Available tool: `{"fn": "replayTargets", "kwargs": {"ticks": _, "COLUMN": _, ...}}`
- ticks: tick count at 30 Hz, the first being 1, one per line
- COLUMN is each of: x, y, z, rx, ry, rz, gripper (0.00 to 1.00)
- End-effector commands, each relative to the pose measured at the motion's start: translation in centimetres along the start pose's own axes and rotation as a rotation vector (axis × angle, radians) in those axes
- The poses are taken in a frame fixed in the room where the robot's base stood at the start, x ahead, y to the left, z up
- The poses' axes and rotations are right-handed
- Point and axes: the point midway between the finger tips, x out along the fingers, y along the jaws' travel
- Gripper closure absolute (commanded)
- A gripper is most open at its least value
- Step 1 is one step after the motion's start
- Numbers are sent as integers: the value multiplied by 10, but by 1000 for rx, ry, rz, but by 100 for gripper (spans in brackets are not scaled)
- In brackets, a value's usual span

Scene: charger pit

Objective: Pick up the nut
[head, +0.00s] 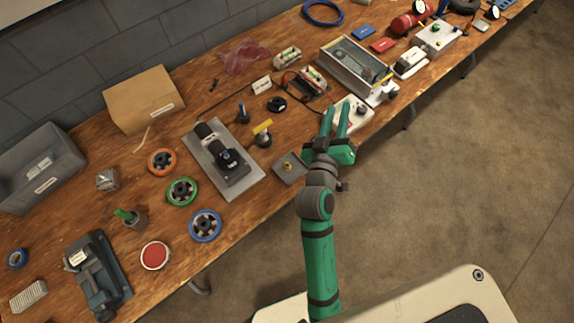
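A small brass-coloured piece (287,166), which looks like the nut, sits on a square grey plate (292,179) near the front edge of the bench. It is too small to make out its shape clearly. My green gripper (337,108) is to the right of the plate and farther up the picture, apart from the brass piece. Its two fingers are spread with a gap between them, and I see nothing held. The fingers partly cover a white device (360,112) behind them.
A grey plate with a black fixture (228,160) lies left of the nut's plate. A post with a yellow top (263,132) stands just behind. A glass-topped box (350,65) is beyond the gripper. Coloured handwheels (182,191) lie at left. The wooden bench's front edge runs close by.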

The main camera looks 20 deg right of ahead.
Motion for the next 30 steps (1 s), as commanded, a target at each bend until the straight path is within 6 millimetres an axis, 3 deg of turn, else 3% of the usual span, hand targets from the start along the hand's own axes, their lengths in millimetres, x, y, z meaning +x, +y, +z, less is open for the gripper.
{"fn": "replayTargets", "kwargs": {"ticks": 1, "x": 14, "y": 13, "z": -8, "rx": 21, "ry": -21, "rz": 48, "gripper": 74}}
{"fn": "replayTargets", "kwargs": {"ticks": 6, "x": 44, "y": 55, "z": -12, "rx": 91, "ry": -134, "rz": 190, "gripper": 74}}
{"fn": "replayTargets", "kwargs": {"ticks": 12, "x": 62, "y": 90, "z": -3, "rx": 218, "ry": -306, "rz": 321, "gripper": 74}}
{"fn": "replayTargets", "kwargs": {"ticks": 16, "x": 64, "y": 100, "z": 10, "rx": 320, "ry": -440, "rz": 379, "gripper": 74}}
{"fn": "replayTargets", "kwargs": {"ticks": 23, "x": 52, "y": 83, "z": 37, "rx": 521, "ry": -711, "rz": 417, "gripper": 74}}
{"fn": "replayTargets", "kwargs": {"ticks": 30, "x": 20, "y": 22, "z": 54, "rx": 733, "ry": -1034, "rz": 362, "gripper": 74}}
